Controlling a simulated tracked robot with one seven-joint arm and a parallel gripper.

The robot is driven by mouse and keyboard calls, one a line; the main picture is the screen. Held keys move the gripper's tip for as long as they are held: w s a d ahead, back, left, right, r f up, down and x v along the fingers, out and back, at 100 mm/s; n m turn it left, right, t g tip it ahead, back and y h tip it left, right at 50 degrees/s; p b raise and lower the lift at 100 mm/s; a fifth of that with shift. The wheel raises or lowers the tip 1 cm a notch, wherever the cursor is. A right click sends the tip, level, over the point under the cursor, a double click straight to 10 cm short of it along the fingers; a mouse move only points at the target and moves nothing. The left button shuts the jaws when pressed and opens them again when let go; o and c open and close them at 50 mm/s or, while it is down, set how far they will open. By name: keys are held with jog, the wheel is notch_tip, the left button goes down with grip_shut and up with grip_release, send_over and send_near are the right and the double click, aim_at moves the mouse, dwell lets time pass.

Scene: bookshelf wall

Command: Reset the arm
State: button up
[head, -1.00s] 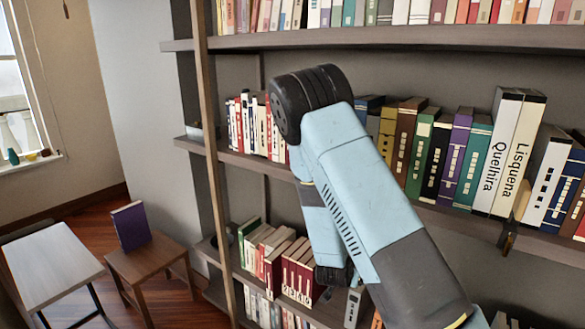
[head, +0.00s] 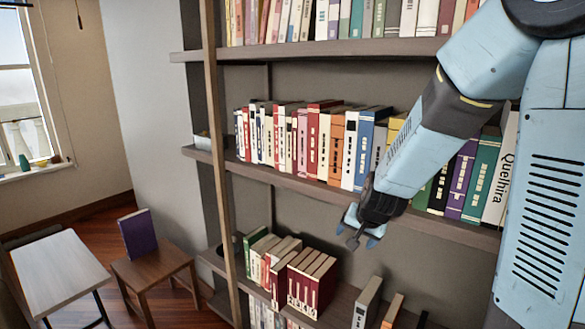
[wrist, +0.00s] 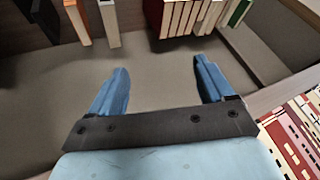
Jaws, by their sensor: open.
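My gripper (head: 361,232) is in front of the bookshelf in the head view, just below the edge of the middle shelf. In the wrist view its two blue fingers (wrist: 160,85) are spread wide apart with nothing between them. My blue arm comes in from the right side of the head view and hides part of the middle book row.
The bookshelf's middle shelf (head: 290,184) holds a long row of books. Dark red books (head: 311,283) stand on the lower shelf. A purple book (head: 138,235) is on a small wooden stool (head: 152,268) at left, beside a white-topped table (head: 55,268). Floor shows around the stool.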

jog(key=s+d+r+n, duration=0.2)
jog(key=s+d+r, duration=0.1)
jog(key=s+r, duration=0.6)
jog(key=s+d+r+n+h, duration=0.1)
jog(key=s+d+r+n, duration=0.1)
jog(key=s+r, duration=0.7)
jog(key=s+d, duration=0.1)
jog(key=s, duration=0.4)
jog(key=shift+s+d+n+g, duration=0.3)
jog(key=shift+s+d+g, duration=0.05)
jog(key=shift+d+g, duration=0.05)
jog(key=shift+a, duration=0.1)
